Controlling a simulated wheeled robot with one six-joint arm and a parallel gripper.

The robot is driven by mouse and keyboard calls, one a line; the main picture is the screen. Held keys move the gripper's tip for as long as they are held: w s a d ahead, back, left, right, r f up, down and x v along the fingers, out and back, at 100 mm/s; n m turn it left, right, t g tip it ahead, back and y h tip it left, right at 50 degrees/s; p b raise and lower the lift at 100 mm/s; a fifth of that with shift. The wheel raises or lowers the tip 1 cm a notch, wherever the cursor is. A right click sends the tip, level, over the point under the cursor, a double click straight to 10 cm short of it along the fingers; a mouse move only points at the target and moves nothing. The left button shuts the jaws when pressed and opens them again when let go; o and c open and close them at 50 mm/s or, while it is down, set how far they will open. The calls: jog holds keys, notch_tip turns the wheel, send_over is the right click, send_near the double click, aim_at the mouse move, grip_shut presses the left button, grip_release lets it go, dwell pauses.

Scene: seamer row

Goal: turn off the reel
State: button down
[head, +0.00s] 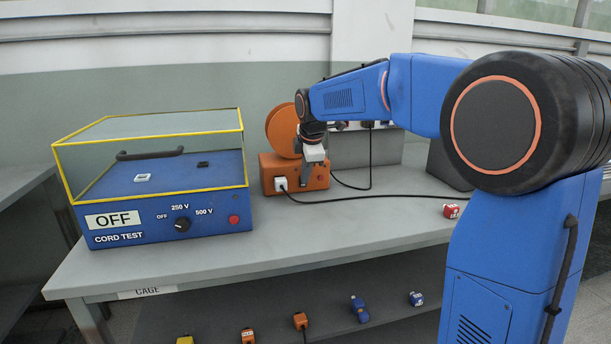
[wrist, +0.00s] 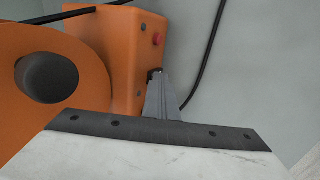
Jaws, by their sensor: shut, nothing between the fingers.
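The orange reel (head: 282,130) stands on the bench, with an orange box (head: 268,170) at its foot. A white plug (head: 281,183) sits in the box's front, with a black cable leading off right. My gripper (head: 305,186) is shut and empty, pointing down in front of the box, and hides part of its face. In the wrist view the reel's disc (wrist: 93,80) is at left and the box (wrist: 125,50) has a red button (wrist: 157,39). My fingertips (wrist: 156,78) overlap a small dark part on the box. I cannot tell whether they touch it.
A blue cord tester (head: 170,215) with a clear, yellow-edged cover and an OFF sign stands left on the bench (head: 300,238). A red block (head: 451,210) lies to the right. Black cables run across the bench. Several small coloured items sit on the shelf below.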

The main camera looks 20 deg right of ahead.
jog(key=shift+r, duration=0.1)
jog(key=shift+r, duration=0.7)
jog(key=shift+s, duration=0.1)
